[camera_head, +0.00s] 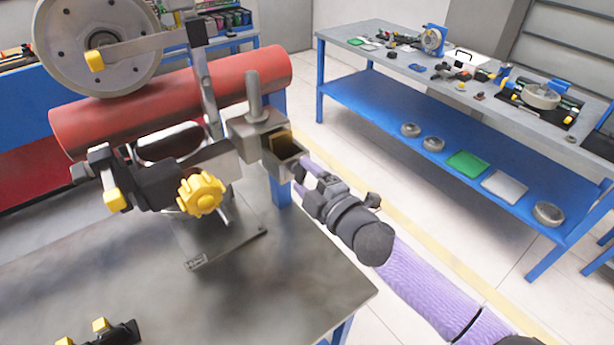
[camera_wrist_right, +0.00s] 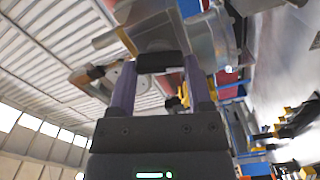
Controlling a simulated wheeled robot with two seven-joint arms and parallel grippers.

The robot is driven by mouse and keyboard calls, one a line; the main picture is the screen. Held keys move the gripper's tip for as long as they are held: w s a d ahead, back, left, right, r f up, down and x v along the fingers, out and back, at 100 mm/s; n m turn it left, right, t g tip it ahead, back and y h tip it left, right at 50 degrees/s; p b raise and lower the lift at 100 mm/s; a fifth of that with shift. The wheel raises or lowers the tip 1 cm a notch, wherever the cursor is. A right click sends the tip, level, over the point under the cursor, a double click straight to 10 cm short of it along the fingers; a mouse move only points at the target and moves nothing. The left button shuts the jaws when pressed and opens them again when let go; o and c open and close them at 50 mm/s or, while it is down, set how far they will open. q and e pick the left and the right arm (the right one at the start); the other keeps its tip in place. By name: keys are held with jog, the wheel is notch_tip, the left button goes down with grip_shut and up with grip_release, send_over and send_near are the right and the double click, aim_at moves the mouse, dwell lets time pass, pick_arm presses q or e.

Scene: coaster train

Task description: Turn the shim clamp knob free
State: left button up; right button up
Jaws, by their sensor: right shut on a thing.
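The grey metal clamp block (camera_head: 260,132) with a brown shim-like insert (camera_head: 284,145) stands at the end of the steel arm, beside the red tube. My right gripper (camera_head: 303,172) reaches it from the lower right, with its purple fingers at the block's open side. In the right wrist view my right gripper (camera_wrist_right: 160,65) is shut on a small dark knob (camera_wrist_right: 160,62), held between the two purple fingers against the grey clamp body (camera_wrist_right: 165,30). The knob is hidden by the gripper in the head view. My left gripper is not in view.
A yellow lobed knob (camera_head: 201,194) sits left of the clamp, above the grey table (camera_head: 270,290). The red tube (camera_head: 180,100) and big wheel (camera_head: 97,45) stand behind. A blue-framed bench (camera_head: 450,120) with tools is at the right. Floor between is clear.

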jog(key=shift+f+n, duration=0.1)
jog(key=shift+n, duration=1.6)
jog(key=o, duration=1.3)
jog(key=v, duration=1)
jog(key=shift+b, duration=0.35)
